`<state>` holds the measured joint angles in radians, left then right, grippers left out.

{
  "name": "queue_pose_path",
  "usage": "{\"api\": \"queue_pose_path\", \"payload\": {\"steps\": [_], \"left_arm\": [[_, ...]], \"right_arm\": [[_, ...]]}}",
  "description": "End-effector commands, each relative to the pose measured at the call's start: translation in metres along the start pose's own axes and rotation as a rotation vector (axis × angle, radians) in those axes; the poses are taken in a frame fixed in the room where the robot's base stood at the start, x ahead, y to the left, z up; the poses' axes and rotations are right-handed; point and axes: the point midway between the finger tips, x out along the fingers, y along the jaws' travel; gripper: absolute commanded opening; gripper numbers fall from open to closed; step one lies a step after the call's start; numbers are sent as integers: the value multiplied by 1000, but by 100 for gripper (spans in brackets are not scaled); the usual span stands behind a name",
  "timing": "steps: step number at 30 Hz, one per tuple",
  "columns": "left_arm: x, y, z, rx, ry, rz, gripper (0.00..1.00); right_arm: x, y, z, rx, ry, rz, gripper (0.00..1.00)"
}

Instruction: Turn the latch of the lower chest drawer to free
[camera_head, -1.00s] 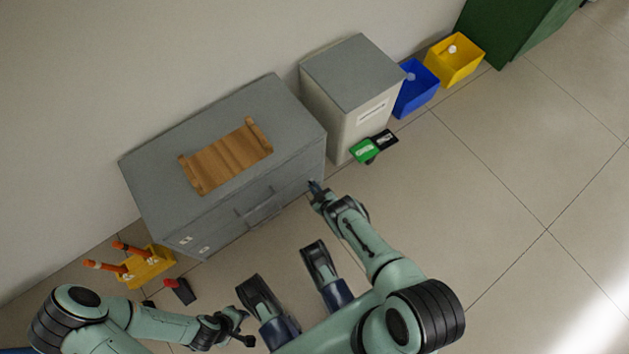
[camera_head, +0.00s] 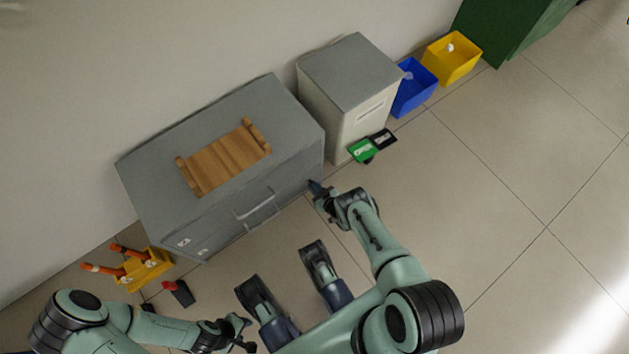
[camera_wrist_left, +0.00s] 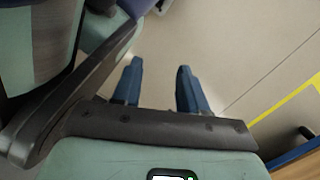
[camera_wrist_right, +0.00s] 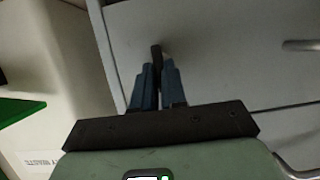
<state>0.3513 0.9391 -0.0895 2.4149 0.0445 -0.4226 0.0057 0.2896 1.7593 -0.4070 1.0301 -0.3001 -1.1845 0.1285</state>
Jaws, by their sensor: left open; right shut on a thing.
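The grey chest (camera_head: 150,205) stands against the wall. Its lower drawer front (camera_wrist_right: 235,75) fills the top of the right wrist view, which appears upside down. The small dark latch (camera_wrist_right: 156,52) is on this front near the chest's side edge. My right gripper (camera_wrist_right: 158,66) is shut on the latch; the fingers hide part of it, and its exact angle is hard to tell. In the head view my right gripper (camera_head: 316,187) is at the chest's right front edge. My left gripper (camera_head: 244,335) is open and empty, away from the chest; its parted fingers show in the left wrist view (camera_wrist_left: 157,88).
A wooden tray (camera_head: 225,163) lies on the chest. A pale bin cabinet (camera_head: 345,110) stands close to its right, with green (camera_head: 361,151) and black (camera_head: 384,139) items before it. A yellow rack (camera_head: 147,271) with orange-handled pieces is at left. Floor at right is clear.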

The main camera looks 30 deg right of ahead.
Motion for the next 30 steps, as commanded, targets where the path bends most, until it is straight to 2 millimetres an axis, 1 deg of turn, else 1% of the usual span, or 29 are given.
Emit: {"api": "queue_pose_path", "payload": {"steps": [4, 5, 6, 7, 15, 19, 23, 30], "left_arm": [[0, 0, 0, 0, 0, 0, 43], [0, 0, 0, 0, 0, 0, 43], [0, 0, 0, 0, 0, 0, 43], [0, 0, 0, 0, 0, 0, 43], [0, 0, 0, 1, 1, 1, 43], [-5, 4, -5, 7, 21, 9, 43], [-18, 17, -18, 24, 76, 34, 43], [-56, 50, -51, 64, 217, 96, 43]], "right_arm": [[1, 0, -1, 3, 0, 2, 0], [1, 0, -1, 3, 0, 2, 21], [1, 0, -1, 3, 0, 2, 34], [1, 0, -1, 2, 0, 2, 37], [0, 0, 0, 1, 0, 1, 37], [-8, 0, 0, 0, -1, 1, 37], [-27, 0, -2, 1, -3, 1, 37], [-79, 0, -3, 3, -3, 3, 37]]}}
